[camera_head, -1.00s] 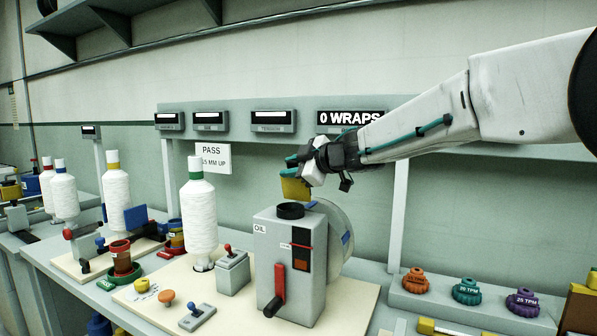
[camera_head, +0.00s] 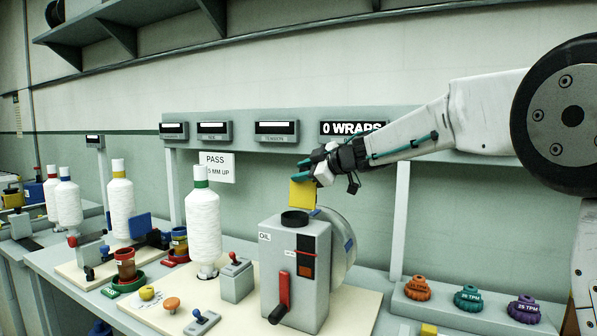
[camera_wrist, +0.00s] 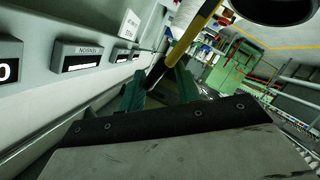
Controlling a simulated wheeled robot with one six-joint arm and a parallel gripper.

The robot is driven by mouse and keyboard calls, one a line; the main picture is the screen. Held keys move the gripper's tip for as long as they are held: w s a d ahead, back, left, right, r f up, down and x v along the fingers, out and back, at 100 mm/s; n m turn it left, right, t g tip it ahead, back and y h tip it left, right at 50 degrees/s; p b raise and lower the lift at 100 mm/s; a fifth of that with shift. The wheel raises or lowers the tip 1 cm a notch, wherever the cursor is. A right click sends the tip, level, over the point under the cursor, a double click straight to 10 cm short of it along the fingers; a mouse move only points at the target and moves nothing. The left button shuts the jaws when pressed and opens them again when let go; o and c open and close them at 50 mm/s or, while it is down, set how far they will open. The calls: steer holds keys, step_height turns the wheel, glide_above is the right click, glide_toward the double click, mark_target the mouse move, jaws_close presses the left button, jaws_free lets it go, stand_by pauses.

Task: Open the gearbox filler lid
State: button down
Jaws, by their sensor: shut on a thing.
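The gearbox (camera_head: 300,262) is a grey box marked OIL on the bench, with a dark round filler neck (camera_head: 295,217) on top. The yellow lid (camera_head: 303,194) stands roughly upright above the neck's back right edge, clear of the opening. My gripper (camera_head: 306,168) is at the lid's upper edge, shut on it. In the wrist view the lid (camera_wrist: 195,30) shows nearly edge-on, with a dark end between the teal fingers (camera_wrist: 160,88). The dark filler neck (camera_wrist: 280,8) shows at the top right there. The lid's hinge is too small to make out.
A red-and-black lever (camera_head: 283,292) is on the gearbox front, and a pale disc (camera_head: 340,250) stands behind it. A white thread cone (camera_head: 203,225) is at left. Coloured knobs (camera_head: 468,297) sit at right. The display rail (camera_head: 350,128) runs close behind my gripper.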

steer(key=shift+w+d+f, duration=0.2)
steer(key=shift+d+f, duration=0.05)
steer(key=shift+f, duration=0.4)
steer(key=c, duration=1.6)
jaws_free()
steer(key=shift+c, duration=0.8)
steer(key=r+v, duration=0.1)
steer(key=v, duration=0.7)
steer(key=shift+a, duration=0.3)
steer(key=shift+s, duration=0.1)
